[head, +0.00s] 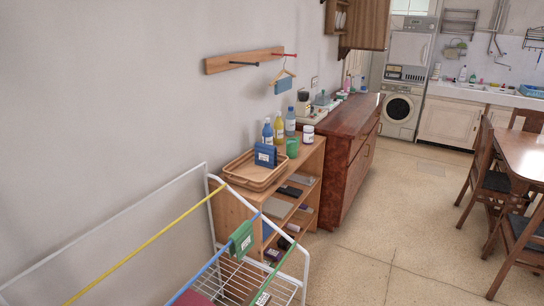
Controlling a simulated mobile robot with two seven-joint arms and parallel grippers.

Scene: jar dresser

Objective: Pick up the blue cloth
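A small light-blue cloth (284,85) hangs below a wooden hanger (285,73) on the wall rack (245,61). A darker blue piece with a white label (265,154) stands upright at the wicker tray (240,172) on the wooden shelf unit; I cannot tell whether it is cloth or a stiff object. A green cloth with a white label (241,238) hangs over the drying rack's blue rail (212,275). Neither of my grippers is in view.
The white drying rack (302,262) with coloured rails stands in front of the shelf unit (313,157). Bottles (279,131) and a green mug (292,148) stand on top. A dark red dresser (345,140) is behind. Chairs and a table (525,150) are right. Open floor (400,220) lies between.

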